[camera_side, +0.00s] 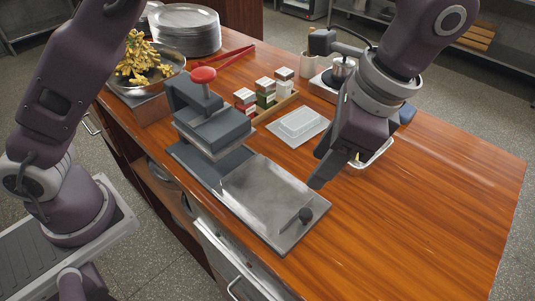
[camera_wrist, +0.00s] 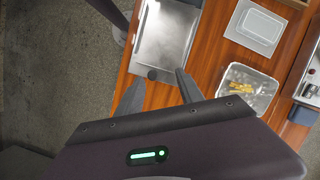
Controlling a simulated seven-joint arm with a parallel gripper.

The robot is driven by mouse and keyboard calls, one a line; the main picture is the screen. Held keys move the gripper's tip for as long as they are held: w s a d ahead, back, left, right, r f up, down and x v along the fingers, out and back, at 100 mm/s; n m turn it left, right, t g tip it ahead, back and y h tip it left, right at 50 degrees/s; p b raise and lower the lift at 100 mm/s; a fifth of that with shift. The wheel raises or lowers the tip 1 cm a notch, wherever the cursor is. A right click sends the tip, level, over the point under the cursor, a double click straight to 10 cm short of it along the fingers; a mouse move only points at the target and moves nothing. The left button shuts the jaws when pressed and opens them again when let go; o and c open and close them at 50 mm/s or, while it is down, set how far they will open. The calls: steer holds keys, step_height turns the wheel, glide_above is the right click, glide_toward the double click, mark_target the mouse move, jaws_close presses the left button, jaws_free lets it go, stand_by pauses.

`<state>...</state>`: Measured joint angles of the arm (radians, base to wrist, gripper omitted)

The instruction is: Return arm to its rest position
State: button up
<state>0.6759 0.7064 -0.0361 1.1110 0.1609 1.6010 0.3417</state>
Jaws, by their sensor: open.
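My gripper (camera_side: 319,172) is above the wooden counter, to the right of the grill press (camera_side: 215,128). Its two fingers are apart with nothing between them, as the wrist view shows (camera_wrist: 159,88). The press has a red knob on top and a flat metal plate (camera_side: 262,190) in front with a small dark knob (camera_side: 306,215). The plate also shows in the wrist view (camera_wrist: 165,38), beyond my fingertips. A metal tray (camera_wrist: 232,78) with yellow food pieces stands to the right of my fingers. In the side view the tray (camera_side: 378,155) is partly hidden behind my gripper.
A pale rectangular container (camera_side: 299,123) lies behind the plate. Small spice boxes (camera_side: 265,92) stand in a wooden holder. A pan of yellow food (camera_side: 145,65), stacked plates (camera_side: 185,30) and red tongs (camera_side: 225,55) are farther back. The counter's front right (camera_side: 430,210) is clear.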

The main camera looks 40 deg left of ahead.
steer(key=s+a+r+n+t+h, duration=0.25)
steer(key=a+r, duration=0.25)
steer(key=a, duration=0.3)
steer(key=s+a+r+n+t+h, duration=0.1)
steer(key=s+a+r+n, duration=0.3)
steer(key=a, duration=0.3)
steer(key=s+a+f+n+t, duration=0.2)
steer(key=s+a+n, duration=0.3)
steer(key=s+a, duration=0.3)
steer(key=shift+s+f+n+t, duration=0.25)
steer(key=shift+s+n+t, duration=0.1)
steer(key=shift+s+t, duration=0.55)
